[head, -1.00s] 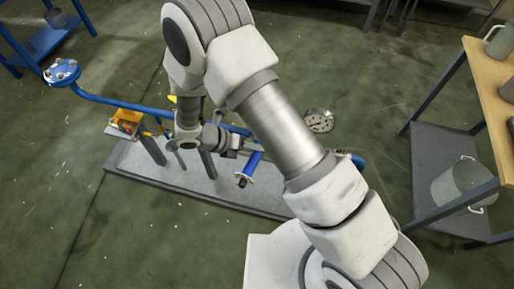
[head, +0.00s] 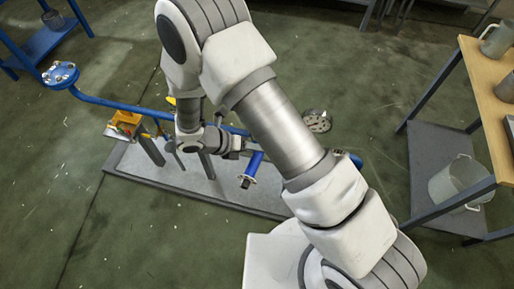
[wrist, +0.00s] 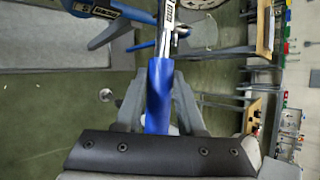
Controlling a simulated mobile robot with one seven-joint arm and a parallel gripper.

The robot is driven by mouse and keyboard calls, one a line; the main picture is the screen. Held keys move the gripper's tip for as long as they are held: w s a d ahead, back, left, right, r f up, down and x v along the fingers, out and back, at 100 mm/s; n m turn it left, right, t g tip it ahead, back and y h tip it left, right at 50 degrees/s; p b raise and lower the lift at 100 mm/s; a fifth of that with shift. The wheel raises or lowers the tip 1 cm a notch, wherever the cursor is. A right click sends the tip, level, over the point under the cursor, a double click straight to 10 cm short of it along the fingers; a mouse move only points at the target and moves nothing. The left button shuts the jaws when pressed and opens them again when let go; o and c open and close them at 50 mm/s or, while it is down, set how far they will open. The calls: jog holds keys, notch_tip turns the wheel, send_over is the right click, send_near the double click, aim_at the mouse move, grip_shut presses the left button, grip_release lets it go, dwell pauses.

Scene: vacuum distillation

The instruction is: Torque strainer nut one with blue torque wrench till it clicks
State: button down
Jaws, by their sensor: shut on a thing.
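My gripper (wrist: 158,115) is shut on the blue handle of the torque wrench (wrist: 158,85), one grey finger on each side. The wrench's metal shaft, with a dark marked scale, runs up out of the top of the wrist view, so its head is out of sight there. In the head view my gripper is mostly hidden by my own wrist and arm, beside the pipework. A short blue branch with a dark end (head: 252,169), probably the strainer, slants down from the pipe. I cannot tell which nut is number one or whether the wrench is on it.
The blue pipe (head: 110,99) runs above a grey plinth (head: 215,193) and ends in a flange (head: 60,75) at left. A yellow-orange box (head: 124,122) stands at the plinth's left. A round gauge (head: 317,121) is behind. A shelf with a bucket (head: 462,182) stands right.

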jog(key=shift+r+p, duration=2.7)
jog(key=shift+r, duration=1.1)
jog(key=shift+w, duration=0.15)
